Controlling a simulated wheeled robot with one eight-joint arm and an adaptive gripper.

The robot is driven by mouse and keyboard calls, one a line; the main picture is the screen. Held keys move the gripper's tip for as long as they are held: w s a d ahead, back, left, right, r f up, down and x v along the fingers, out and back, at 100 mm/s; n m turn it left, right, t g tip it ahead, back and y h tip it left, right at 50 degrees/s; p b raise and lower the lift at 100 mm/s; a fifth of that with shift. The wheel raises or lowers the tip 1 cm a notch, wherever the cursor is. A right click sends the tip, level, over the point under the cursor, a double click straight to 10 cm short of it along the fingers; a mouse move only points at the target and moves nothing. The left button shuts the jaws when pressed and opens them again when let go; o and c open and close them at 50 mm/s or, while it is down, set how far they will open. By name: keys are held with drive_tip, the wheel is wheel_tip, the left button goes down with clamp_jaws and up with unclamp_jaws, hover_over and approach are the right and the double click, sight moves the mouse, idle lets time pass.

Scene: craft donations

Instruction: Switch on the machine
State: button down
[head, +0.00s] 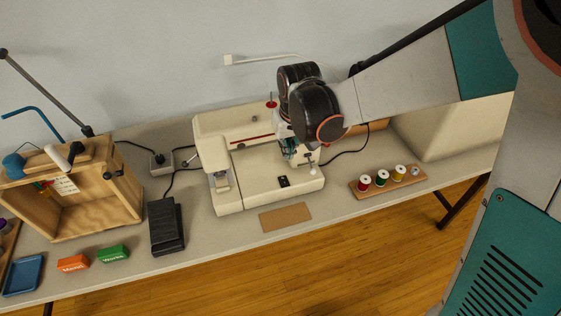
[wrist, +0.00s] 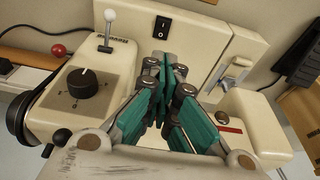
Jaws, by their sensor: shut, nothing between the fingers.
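The machine is a cream sewing machine (head: 235,160) on the table, seen from above in the head view. Its black rocker switch (head: 283,181) sits on the flat bed near the front right. In the wrist view the switch (wrist: 161,27) shows its I and O marks just beyond my fingertips; which side is pressed cannot be told. My gripper (wrist: 167,68) is shut and empty, with its teal fingers together over the machine, apart from the switch in the picture. In the head view my wrist hides much of the machine's right end.
In the wrist view a black dial (wrist: 82,88) and a white-knobbed lever (wrist: 108,22) stand left of my fingers. A black pedal (head: 167,226) lies left of the machine. A rack of thread spools (head: 387,181) lies right. A brown card (head: 285,217) lies in front.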

drive_tip(key=b, duration=0.5)
approach(284, 181)
drive_tip(key=x, duration=0.2)
drive_tip(key=w+x, duration=0.1)
drive_tip(key=x, duration=0.2)
drive_tip(key=shift+f, duration=0.65)
drive_tip(key=shift+s+f+b, duration=0.3)
drive_tip(key=shift+f+b, duration=0.25)
drive_tip(key=shift+b, duration=0.25)
drive_tip(key=shift+r, duration=0.15)
drive_tip(key=shift+w+a+r, duration=0.1)
drive_tip(key=shift+w+a, duration=0.1)
drive_tip(key=shift+w, duration=0.55)
